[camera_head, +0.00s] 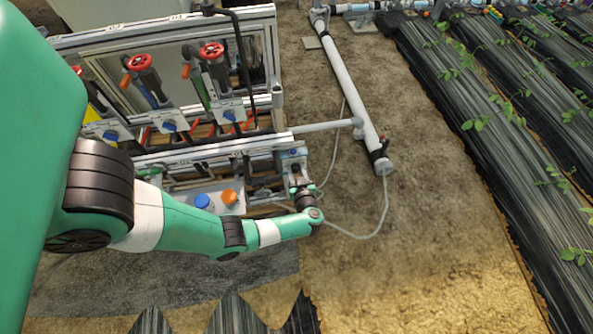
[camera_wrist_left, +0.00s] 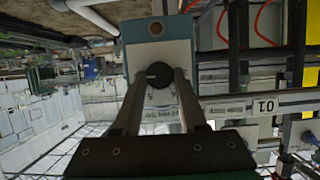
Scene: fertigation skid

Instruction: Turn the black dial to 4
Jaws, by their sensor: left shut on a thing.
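The black dial (camera_wrist_left: 159,75) sits on a pale panel (camera_wrist_left: 172,53) in the left wrist view, with a light pointer mark on its face. My left gripper (camera_wrist_left: 160,80) is shut on the dial, one finger on each side of it. In the head view my left gripper (camera_head: 298,182) is at the right end of the skid, and the dial is hidden there by the gripper and wrist. The numbers around the dial are too small or covered to read. My right gripper is in neither view.
The skid frame (camera_head: 215,152) carries blue (camera_head: 202,201) and orange (camera_head: 229,197) knobs left of the gripper. Red handwheels (camera_head: 211,51) stand farther back. A white pipe (camera_head: 347,85) and a thin hose (camera_head: 384,210) lie to the right. Bare soil is open in front.

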